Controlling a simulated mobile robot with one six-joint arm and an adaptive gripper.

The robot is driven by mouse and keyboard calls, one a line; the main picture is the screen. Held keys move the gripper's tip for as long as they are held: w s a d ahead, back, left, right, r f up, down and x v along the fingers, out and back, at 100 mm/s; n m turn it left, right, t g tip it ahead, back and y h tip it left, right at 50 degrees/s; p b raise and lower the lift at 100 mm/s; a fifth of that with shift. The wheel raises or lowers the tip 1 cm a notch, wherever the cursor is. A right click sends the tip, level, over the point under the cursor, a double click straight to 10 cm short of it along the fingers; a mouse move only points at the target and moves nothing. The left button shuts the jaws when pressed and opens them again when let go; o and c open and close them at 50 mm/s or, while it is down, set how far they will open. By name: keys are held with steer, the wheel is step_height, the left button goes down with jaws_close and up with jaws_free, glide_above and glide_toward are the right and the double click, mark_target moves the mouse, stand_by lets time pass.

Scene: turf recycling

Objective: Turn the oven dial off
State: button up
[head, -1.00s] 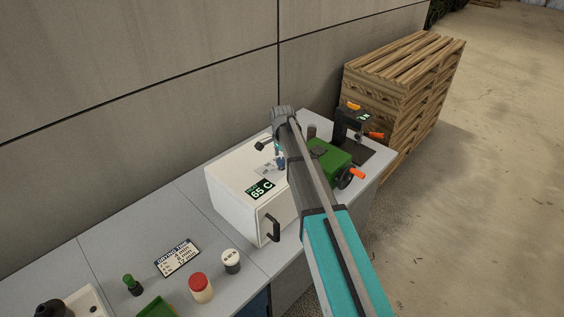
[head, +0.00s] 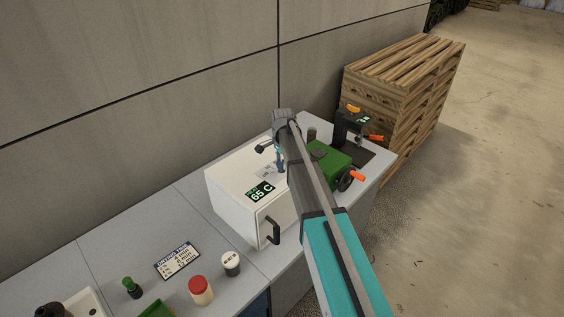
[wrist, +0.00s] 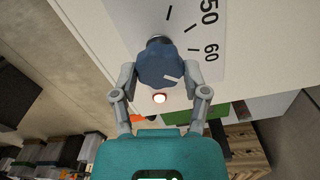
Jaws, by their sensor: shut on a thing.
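The white oven (head: 232,187) stands on the bench against the wall, its door closed. Its display (head: 262,192) reads 65 C. The dark blue dial is on the oven's top, mostly hidden by my arm in the head view. In the wrist view the dial (wrist: 157,55) is large, beside a printed scale (wrist: 203,35) with 50 and 60 visible. A pale pointer mark shows on the dial's lower right. A small lamp (wrist: 160,98) beside the dial glows. My gripper (wrist: 161,74) is shut on the dial, one finger on each side.
A green machine (head: 330,158) with an orange handle stands close to the oven's right. A drying time card (head: 177,261), a red-lidded jar (head: 200,291) and a white-topped jar (head: 231,263) stand on the bench at the front left. Stacked pallets (head: 400,90) are behind right.

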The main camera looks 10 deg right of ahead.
steer(key=n, duration=0.9)
steer(key=shift+w+n, duration=0.1)
steer(key=shift+n, duration=0.3)
steer(key=n, duration=0.5)
steer(key=shift+a, duration=0.1)
steer(key=n, duration=0.5)
stand_by(0.3)
steer(key=o, duration=1.1)
steer(key=shift+o, duration=0.2)
